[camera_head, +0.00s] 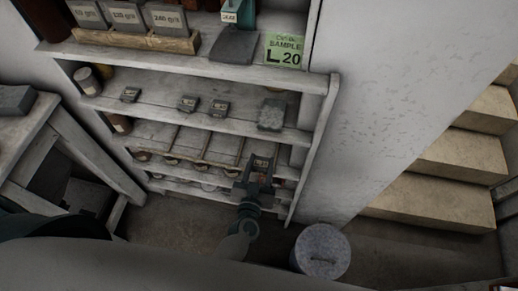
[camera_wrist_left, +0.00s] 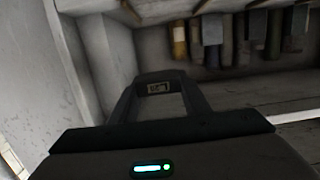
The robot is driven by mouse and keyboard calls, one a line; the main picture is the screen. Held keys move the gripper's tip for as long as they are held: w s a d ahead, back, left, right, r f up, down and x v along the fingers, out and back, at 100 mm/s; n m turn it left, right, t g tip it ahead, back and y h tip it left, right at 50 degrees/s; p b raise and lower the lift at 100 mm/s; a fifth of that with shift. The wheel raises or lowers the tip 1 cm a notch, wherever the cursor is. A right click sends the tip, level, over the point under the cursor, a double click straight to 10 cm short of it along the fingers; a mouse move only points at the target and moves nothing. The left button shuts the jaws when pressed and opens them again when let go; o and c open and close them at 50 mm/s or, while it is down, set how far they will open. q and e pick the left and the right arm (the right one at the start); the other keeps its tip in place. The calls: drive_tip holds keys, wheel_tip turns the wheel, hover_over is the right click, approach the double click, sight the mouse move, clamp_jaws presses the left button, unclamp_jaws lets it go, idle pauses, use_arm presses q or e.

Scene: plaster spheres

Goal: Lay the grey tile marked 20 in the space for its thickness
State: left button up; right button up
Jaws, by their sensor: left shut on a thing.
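My left gripper (camera_head: 258,176) is in front of the shelf unit, low on its right side. It is shut on a small grey tile (camera_head: 261,162) with a pale label; the number is too small to read. In the left wrist view the label (camera_wrist_left: 158,88) shows between the fingers and most of the tile is hidden. A shelf with thin dividers (camera_head: 190,143) lies behind and above the gripper, split into several spaces. The green card (camera_head: 284,50) on the top shelf reads "SAMPLE L 20". My right gripper is not in view.
Several small dark labelled tiles (camera_head: 189,103) and a rough grey slab (camera_head: 272,115) lie on the shelf above. A grit-block box (camera_head: 130,39) stands on top. A lidded grey bin (camera_head: 321,252) stands at lower right, stairs (camera_head: 455,155) beyond. A workbench (camera_head: 30,125) is left.

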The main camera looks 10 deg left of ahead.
use_arm(q)
drive_tip(key=shift+w, duration=0.1)
drive_tip(key=w+a+f, duration=0.1)
drive_tip(key=w+f, duration=0.1)
drive_tip(key=w, duration=0.2)
drive_tip(key=b, duration=0.6)
hover_over(259, 153)
drive_tip(key=s, duration=0.1)
wheel_tip(259, 153, down, 5)
drive_tip(key=shift+r, duration=0.1)
drive_tip(key=shift+w+a, duration=0.15)
drive_tip(key=shift+w, duration=0.4)
drive_tip(key=shift+f, duration=0.2)
drive_tip(key=shift+f+b, duration=0.2)
drive_tip(key=shift+b, duration=0.15)
wheel_tip(259, 153, down, 3)
drive_tip(key=b, duration=0.4)
drive_tip(key=shift+f, duration=0.2)
